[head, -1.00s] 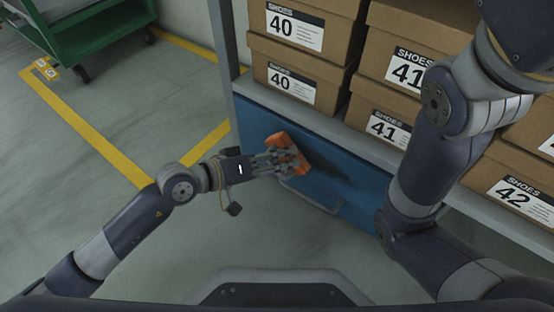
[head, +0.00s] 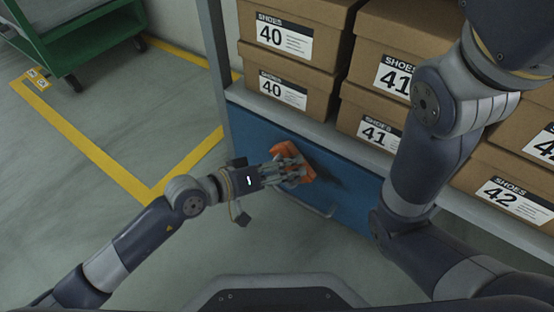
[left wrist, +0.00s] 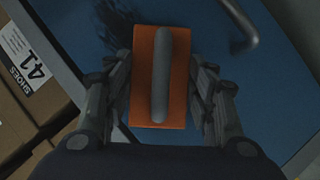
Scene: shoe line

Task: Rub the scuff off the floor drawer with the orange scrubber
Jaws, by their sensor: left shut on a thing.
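My left gripper (head: 284,172) is shut on the orange scrubber (head: 304,153) and holds it at the blue drawer front (head: 262,129). In the left wrist view the scrubber (left wrist: 144,80) is an orange block with a grey handle bar between my fingers. A dark scuff (head: 329,175) shows on the drawer, right of the scrubber; the left wrist view shows dark streaks (left wrist: 116,28) beside the block. I cannot tell whether the scrubber touches the face. The drawer handle (head: 318,211) is partly hidden by my gripper. My right gripper is out of view.
Shoe boxes (head: 287,57) stand on the grey shelf (head: 318,130) above the drawer. My right arm crosses the right side of the head view, in front of boxes. A green cart (head: 85,35) stands far left. The floor at left, with yellow lines (head: 100,157), is clear.

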